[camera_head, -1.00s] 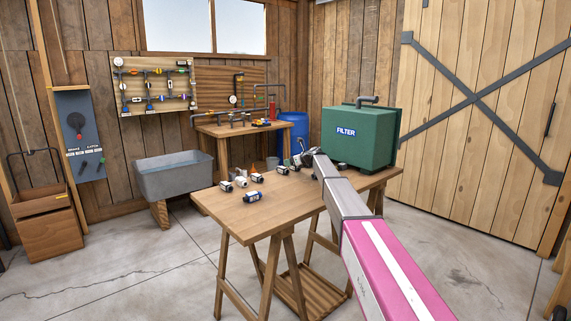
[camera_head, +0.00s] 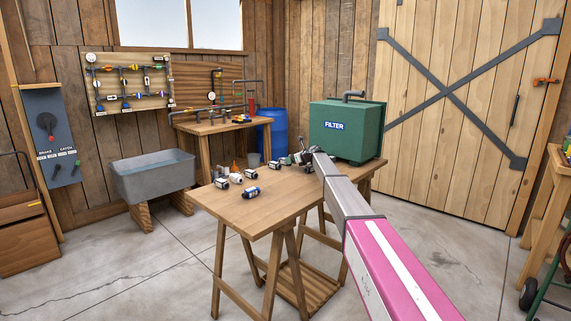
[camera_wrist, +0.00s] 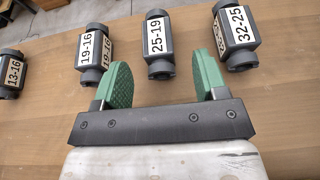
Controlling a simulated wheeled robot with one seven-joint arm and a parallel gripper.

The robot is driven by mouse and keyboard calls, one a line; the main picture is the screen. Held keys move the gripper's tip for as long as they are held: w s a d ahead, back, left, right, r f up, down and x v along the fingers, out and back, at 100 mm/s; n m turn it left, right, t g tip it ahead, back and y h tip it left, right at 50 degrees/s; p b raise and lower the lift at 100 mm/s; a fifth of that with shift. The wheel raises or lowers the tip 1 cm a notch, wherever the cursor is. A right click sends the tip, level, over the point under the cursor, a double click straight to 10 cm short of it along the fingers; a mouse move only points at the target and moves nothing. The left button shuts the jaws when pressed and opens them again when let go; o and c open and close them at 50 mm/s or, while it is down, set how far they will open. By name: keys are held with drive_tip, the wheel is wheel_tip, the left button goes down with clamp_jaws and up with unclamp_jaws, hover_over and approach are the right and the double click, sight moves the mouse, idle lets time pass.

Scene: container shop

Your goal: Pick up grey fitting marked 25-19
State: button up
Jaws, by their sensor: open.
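The grey fitting marked 25-19 (camera_wrist: 158,48) lies on the wooden table in the wrist view, just beyond my gripper (camera_wrist: 163,76). Its label faces up. My gripper is open, with green pads on both fingers. The fitting lies ahead of the gap between the fingers, slightly left of its middle, and nothing is held. In the head view, my gripper (camera_head: 301,156) is small over the far part of the table (camera_head: 262,218); I cannot tell there which fitting is the 25-19 one.
In the wrist view, fittings marked 19-16 (camera_wrist: 95,46) and 32-25 (camera_wrist: 235,33) flank it. One marked 13-16 (camera_wrist: 11,74) is at far left. A green filter box (camera_head: 345,132) stands at the table's far right end.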

drive_tip(key=x, duration=0.4)
drive_tip(key=shift+w+a+f, duration=0.15)
drive_tip(key=shift+a, duration=0.2)
drive_tip(key=c, duration=1)
